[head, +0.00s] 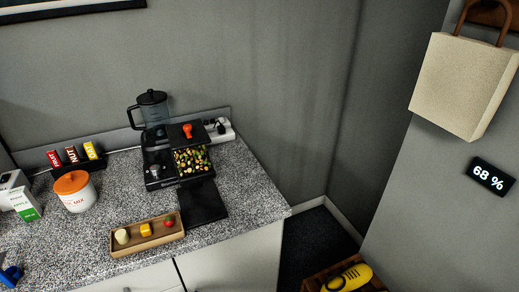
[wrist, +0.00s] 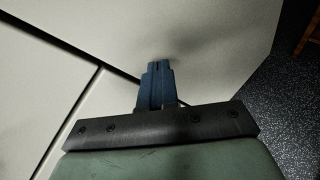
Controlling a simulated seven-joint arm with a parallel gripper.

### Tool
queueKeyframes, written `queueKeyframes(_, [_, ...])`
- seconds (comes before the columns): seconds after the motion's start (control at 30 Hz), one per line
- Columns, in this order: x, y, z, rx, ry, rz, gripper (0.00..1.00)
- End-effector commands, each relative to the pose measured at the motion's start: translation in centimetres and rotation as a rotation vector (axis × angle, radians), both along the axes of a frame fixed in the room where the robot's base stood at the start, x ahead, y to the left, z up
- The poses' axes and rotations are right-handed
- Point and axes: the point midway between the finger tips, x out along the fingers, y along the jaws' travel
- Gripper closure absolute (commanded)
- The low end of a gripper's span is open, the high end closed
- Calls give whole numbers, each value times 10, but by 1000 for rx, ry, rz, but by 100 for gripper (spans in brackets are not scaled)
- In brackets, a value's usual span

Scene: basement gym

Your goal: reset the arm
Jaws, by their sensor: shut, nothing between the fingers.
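My gripper (wrist: 158,66) shows in the wrist view with its two blue fingers together and nothing between them. It points toward pale cabinet fronts (wrist: 215,65), with a dark gap line running between the panels. I cannot tell whether the fingertips touch the panel. A soft shadow lies around the tips.
A wooden crate (head: 318,282) with a yellow object stands below, right.

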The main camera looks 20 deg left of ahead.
Motion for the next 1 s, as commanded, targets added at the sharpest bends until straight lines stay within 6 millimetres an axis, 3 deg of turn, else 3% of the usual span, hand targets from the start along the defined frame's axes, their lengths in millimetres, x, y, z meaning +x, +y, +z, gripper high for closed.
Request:
queueKeyframes(0.2, [55,-71,-38,28,124,-256,100])
queueKeyframes(0.5, [106,-176,-79,107,268,-641,100])
queueKeyframes(0.7, [121,-246,-103,167,350,-904,100])
queueKeyframes(1.0, [117,-344,-136,265,454,-1305,100])
